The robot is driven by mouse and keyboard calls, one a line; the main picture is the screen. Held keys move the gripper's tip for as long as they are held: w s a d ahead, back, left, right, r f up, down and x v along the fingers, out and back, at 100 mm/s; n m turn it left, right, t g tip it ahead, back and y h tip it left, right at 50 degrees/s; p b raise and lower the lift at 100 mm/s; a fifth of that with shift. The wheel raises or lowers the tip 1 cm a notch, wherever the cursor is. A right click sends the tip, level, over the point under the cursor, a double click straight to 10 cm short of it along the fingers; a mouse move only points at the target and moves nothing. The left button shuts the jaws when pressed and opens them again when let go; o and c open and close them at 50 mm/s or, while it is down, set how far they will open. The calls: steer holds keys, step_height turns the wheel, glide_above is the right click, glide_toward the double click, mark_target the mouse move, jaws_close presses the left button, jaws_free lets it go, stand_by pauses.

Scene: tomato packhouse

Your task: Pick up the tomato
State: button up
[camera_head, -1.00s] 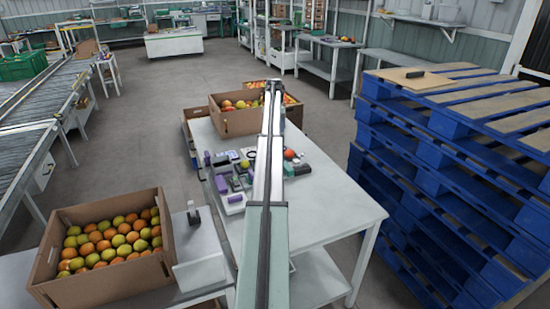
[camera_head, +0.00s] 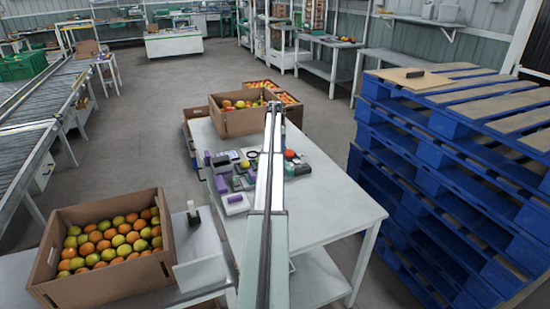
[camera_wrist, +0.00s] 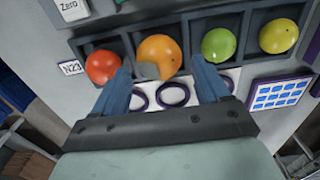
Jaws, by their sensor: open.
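In the wrist view, a row of dark square compartments (camera_wrist: 190,22) holds round tomatoes. A red tomato (camera_wrist: 102,67) is at the left, then an orange tomato (camera_wrist: 160,50), a green tomato (camera_wrist: 219,45) and a yellow tomato (camera_wrist: 279,36) at the right. A small grey piece (camera_wrist: 148,70) shows in front of the orange tomato. My gripper (camera_wrist: 162,70) is open, its blue fingers apart with nothing held. The left fingertip overlaps the red tomato's edge in the picture; contact cannot be told. In the head view, a red tomato (camera_head: 290,154) shows beside my arm, which hides the gripper.
Dark rings (camera_wrist: 173,94) lie in front of the compartments, with a blue-and-white panel (camera_wrist: 281,93) at the right. The worktable (camera_head: 330,210) is clear at its near right.

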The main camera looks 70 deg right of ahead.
step_height(320, 180, down, 4)
steer(key=shift+s+r, duration=0.1)
steer(key=shift+r, duration=0.1)
steer(key=c, duration=0.5)
steer(key=shift+r, duration=0.15)
